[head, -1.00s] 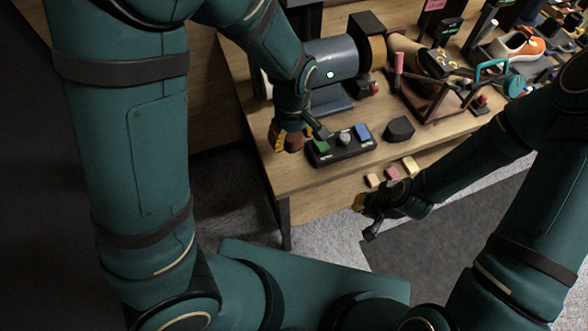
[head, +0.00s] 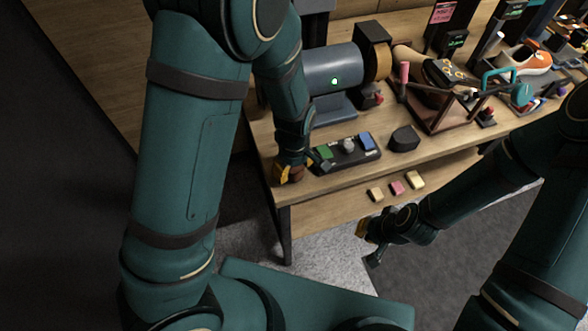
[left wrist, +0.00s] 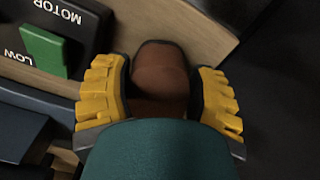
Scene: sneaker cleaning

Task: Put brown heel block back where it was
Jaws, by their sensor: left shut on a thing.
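The brown heel block (left wrist: 160,72) is a rounded brown piece in the middle of the left wrist view. My left gripper (left wrist: 160,95) is shut on it, with a yellow finger pad on either side. In the head view this gripper (head: 291,172) is at the bench's front left corner, left of the control box, and mostly hides the block. I cannot tell whether the block touches the bench top. My right gripper (head: 369,244) is low in front of the bench, with its fingers apart and nothing seen between them.
The black control box (head: 345,153) with green and blue switches is close beside my left gripper. A dark block (head: 404,138) stands right of it. A grinder motor (head: 330,75) stands behind.

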